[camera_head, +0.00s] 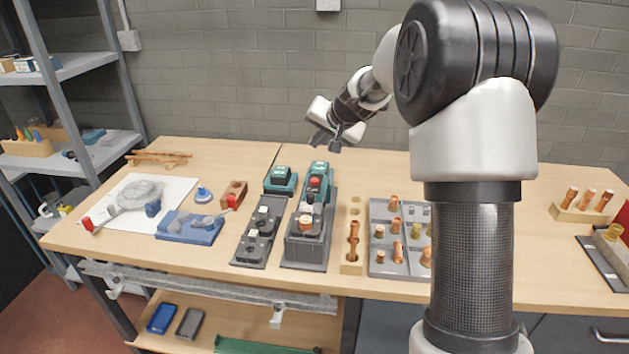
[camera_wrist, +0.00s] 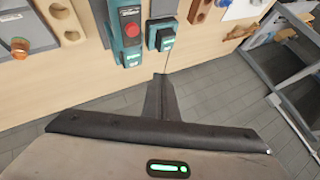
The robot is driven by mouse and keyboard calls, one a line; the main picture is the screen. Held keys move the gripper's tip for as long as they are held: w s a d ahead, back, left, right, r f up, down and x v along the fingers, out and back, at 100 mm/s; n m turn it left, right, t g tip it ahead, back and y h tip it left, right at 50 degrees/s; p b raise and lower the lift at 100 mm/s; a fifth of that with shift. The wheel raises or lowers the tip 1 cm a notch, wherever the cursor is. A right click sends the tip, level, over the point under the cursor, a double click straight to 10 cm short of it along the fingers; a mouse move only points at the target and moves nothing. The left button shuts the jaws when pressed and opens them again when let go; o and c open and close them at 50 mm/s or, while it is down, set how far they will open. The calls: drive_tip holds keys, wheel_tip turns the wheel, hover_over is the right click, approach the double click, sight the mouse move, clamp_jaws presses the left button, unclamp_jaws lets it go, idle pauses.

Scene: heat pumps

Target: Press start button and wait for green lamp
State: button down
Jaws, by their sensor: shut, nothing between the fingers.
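In the head view, two teal control boxes stand on the bench. The right box (camera_head: 317,183) carries a red button (camera_head: 315,182); the smaller left box (camera_head: 280,180) has a dark top. The wrist view shows the red button (camera_wrist: 131,29) and, beside it, the small box (camera_wrist: 161,33) with a pale round spot on its face. I cannot tell which is the start button, and I see no lit green lamp on either box. My gripper (camera_head: 329,141) is shut and empty, above and behind the boxes; its closed fingers (camera_wrist: 162,78) point toward them, apart from both.
Dark grey fixtures (camera_head: 296,250) stand in front of the boxes. A wooden block (camera_head: 346,266) and a grey tray (camera_head: 377,268) with copper fittings are to the right. A blue vise-like tool (camera_head: 190,228) lies left. A green light on my gripper body glows in the wrist view.

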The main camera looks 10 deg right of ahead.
drive_tip(key=b, duration=0.5)
hover_over(316, 185)
wheel_tip(316, 185, down, 7)
drive_tip(key=shift+d+f, duration=0.1)
drive_tip(key=shift+f, duration=0.1)
drive_tip(key=shift+f+b, duration=0.65)
drive_tip(key=shift+b, duration=0.15)
idle(0.9)
drive_tip(key=shift+f+b, duration=0.45)
drive_tip(key=shift+b, duration=0.1)
drive_tip(key=shift+f+b, duration=0.45)
drive_tip(key=shift+b, duration=0.1)
idle(0.5)
drive_tip(key=shift+r, duration=0.1)
drive_tip(key=shift+r+p, duration=0.55)
drive_tip(key=shift+r, duration=0.25)
drive_tip(key=shift+r+p, duration=1.8)
drive_tip(key=shift+r, duration=0.7)
